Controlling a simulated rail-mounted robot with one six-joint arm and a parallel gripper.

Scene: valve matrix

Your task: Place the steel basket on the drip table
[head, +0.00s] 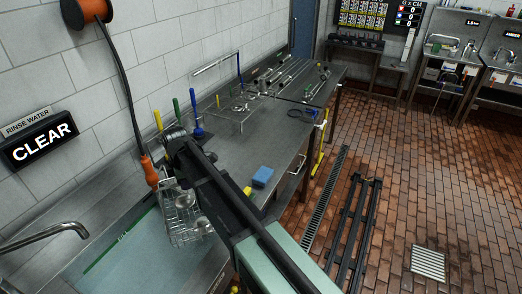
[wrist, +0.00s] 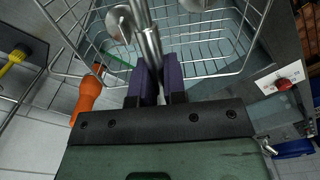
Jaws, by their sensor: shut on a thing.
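The steel basket (head: 183,226) is a wire basket on the left in the head view, hanging over the water-filled sink. Its wire mesh fills the top of the wrist view (wrist: 205,68), with round metal parts inside it. My gripper (wrist: 158,82) has purple fingers shut on the basket's upright steel handle. In the head view the fingers are hidden by my wrist. A long steel worktop (head: 272,138) runs back along the wall beyond the sink; I cannot tell which part of it is the drip table.
An orange-handled spray hose (head: 150,172) hangs close beside the basket. Yellow, green and blue handles (head: 196,118) stand by the wall. A wire rack (head: 236,110) stands farther along the worktop. A blue sponge (head: 263,176) lies near its front edge. The worktop's middle is mostly clear.

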